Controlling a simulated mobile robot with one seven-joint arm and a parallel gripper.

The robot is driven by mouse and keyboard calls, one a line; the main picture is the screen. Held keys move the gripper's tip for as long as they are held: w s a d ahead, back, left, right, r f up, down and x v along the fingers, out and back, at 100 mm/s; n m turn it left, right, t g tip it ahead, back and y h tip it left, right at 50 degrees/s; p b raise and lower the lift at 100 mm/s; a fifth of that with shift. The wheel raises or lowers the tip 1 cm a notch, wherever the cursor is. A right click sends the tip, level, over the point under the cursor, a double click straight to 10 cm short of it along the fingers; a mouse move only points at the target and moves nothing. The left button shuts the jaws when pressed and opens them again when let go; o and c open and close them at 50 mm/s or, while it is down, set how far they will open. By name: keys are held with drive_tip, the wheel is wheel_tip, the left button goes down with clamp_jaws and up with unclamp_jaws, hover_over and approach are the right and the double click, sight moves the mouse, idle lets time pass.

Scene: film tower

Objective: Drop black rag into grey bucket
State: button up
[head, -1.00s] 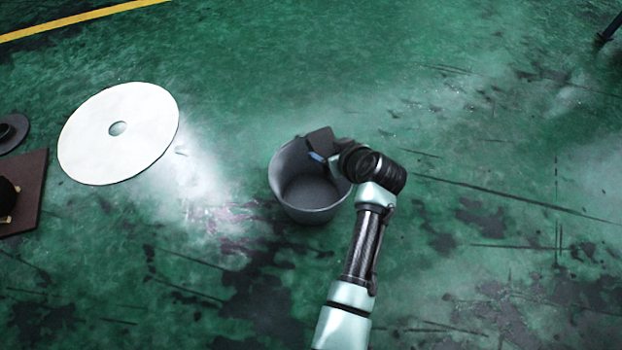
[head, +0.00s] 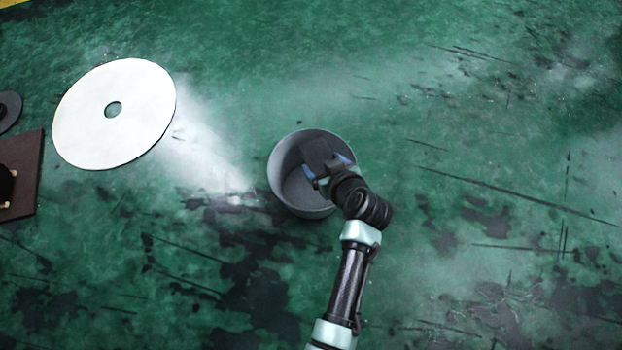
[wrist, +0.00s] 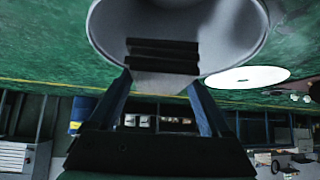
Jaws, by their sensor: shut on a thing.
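The grey bucket (head: 284,181) stands upright on the green floor near the middle of the head view. Its open mouth also fills the top of the wrist view (wrist: 215,35). My gripper (head: 321,172) is over the right part of the bucket's mouth. It is shut on the black rag (head: 315,152), a dark, folded piece that shows over the bucket's opening. In the wrist view the rag (wrist: 162,55) appears as dark layered bands between the fingertips, against the bucket's pale inside. I cannot tell whether the rag touches the bucket wall.
A white disc (head: 80,125) with a central hole lies on the floor to the left. A brown board (head: 28,160) with a dark object on it is at the left edge. The floor around the bucket is clear, with dark stains.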

wheel_tip(320, 180, down, 2)
drive_tip(key=shift+f+b, duration=0.25)
drive_tip(key=shift+b, duration=0.5)
drive_tip(key=shift+r, duration=0.1)
drive_tip(key=o, duration=1.2)
drive_tip(key=shift+c, duration=0.2)
drive_tip(key=p+v, duration=0.8)
drive_tip(key=v, duration=0.5)
drive_tip(key=shift+p, duration=0.35)
drive_tip(key=shift+w, duration=0.15)
